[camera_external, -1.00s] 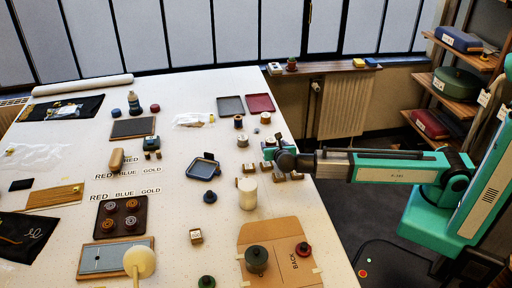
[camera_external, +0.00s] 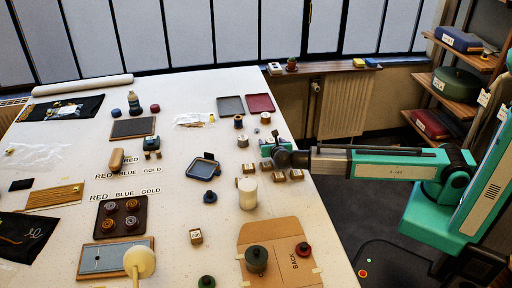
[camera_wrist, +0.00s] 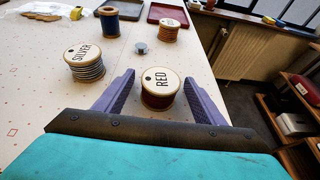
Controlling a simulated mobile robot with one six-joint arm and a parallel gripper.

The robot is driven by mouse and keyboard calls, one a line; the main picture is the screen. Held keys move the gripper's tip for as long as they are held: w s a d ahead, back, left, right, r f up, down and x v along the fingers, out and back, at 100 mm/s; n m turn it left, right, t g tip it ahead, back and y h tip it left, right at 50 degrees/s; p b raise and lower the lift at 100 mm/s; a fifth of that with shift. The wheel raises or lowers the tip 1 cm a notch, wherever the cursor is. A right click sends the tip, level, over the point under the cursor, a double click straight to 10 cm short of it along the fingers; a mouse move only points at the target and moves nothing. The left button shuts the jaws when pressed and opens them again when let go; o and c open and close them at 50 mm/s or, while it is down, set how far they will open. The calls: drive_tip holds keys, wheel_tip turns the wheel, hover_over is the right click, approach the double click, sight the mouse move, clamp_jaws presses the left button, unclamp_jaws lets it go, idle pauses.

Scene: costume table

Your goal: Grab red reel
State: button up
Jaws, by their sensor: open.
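The red reel (camera_wrist: 160,88) is a spool with a pale round top marked RED and dark red thread. In the wrist view it stands upright on the table between the two purple fingers of my gripper (camera_wrist: 158,92). The fingers are open on either side of it, with a small gap visible. In the external view my gripper (camera_external: 270,147) is at the table's right edge, and the reel is hidden there behind it or too small to make out.
A reel marked SILVER (camera_wrist: 84,62) stands to the left. A blue reel (camera_wrist: 109,22) and an orange-brown reel (camera_wrist: 168,30) stand farther back, with a small grey knob (camera_wrist: 141,47) between. Small wooden blocks (camera_external: 279,176) and a white cylinder (camera_external: 248,194) are in front of my gripper.

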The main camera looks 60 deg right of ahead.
sight(271, 139)
drive_tip(key=c, duration=1.2)
drive_tip(key=shift+r, duration=0.15)
drive_tip(key=shift+r+b, duration=0.8)
drive_tip(key=shift+r, duration=4.05)
